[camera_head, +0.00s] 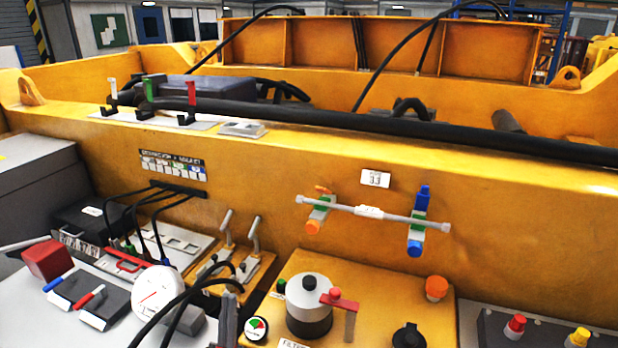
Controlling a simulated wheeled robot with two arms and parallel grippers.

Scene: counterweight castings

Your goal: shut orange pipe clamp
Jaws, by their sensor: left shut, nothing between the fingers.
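The orange pipe clamp (318,210) sits at the left end of a thin grey horizontal pipe (342,207) on the yellow wall. It has a green and grey body, an orange knob below and a small orange lever on top, which looks tilted. A similar blue clamp (417,232) is at the pipe's right end, its blue lever upright. My left gripper (229,305) seems to be the dark grey part at the bottom edge, below and left of the orange clamp and apart from it. It is shut and empty, largely cut off. My right gripper is not in view.
A grey and black canister (309,305) with a red handle stands below the clamps on a yellow box. Metal levers (240,233), a white gauge (157,293) and black cables lie to the left.

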